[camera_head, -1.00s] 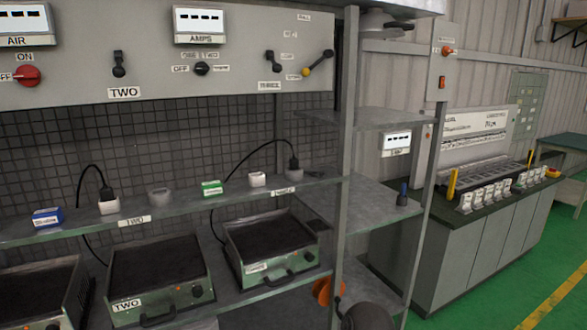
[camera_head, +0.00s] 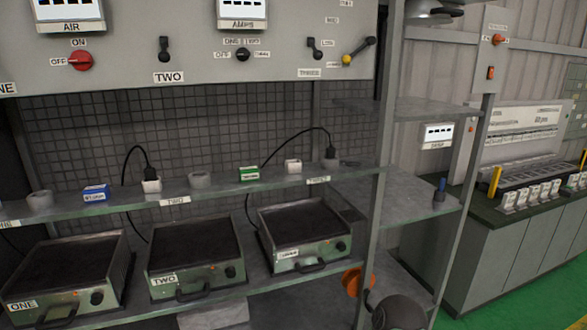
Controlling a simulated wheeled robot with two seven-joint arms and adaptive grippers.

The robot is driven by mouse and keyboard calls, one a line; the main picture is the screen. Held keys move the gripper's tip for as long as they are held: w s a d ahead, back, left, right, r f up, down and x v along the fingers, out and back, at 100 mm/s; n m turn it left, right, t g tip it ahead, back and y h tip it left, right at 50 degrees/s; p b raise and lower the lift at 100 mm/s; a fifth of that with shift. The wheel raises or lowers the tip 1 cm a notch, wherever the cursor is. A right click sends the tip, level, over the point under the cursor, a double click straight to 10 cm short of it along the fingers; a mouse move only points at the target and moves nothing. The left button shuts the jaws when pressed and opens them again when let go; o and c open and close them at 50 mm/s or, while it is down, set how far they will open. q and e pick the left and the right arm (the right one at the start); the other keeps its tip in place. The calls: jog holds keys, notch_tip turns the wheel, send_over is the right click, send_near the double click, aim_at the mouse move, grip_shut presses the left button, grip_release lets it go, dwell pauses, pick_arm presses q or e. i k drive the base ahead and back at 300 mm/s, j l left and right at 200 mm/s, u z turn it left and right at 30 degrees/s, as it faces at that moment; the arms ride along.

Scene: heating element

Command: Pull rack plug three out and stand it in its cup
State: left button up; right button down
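The black plug three (camera_head: 330,153) stands upright near the right end of the upper shelf, its black cable arching up and to the left. Its lower end appears to be in or just behind the small grey cup (camera_head: 331,165); the contact is too small to make out. The white socket block (camera_head: 293,166) to its left has no plug in it. A label reading THREE (camera_head: 318,180) is on the shelf edge below. Neither of my grippers is in view.
Black plug two (camera_head: 150,173) sits in a white block, with an empty grey cup (camera_head: 200,180) beside it. Blue (camera_head: 95,193) and green (camera_head: 249,173) boxes share the shelf (camera_head: 120,210). Hot plates (camera_head: 304,235) stand below. A metal post (camera_head: 384,160) rises right of plug three.

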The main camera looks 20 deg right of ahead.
aim_at(330, 152)
jog(key=z, duration=1.1)
jog(key=i+j+z, duration=0.1)
jog(key=z, duration=0.3)
jog(key=i+j+z, duration=0.1)
jog(key=j+z, duration=0.45)
jog(key=z, duration=0.25)
jog(key=j+z, duration=0.4)
jog(key=i+l, duration=0.05)
jog(key=l, duration=0.05)
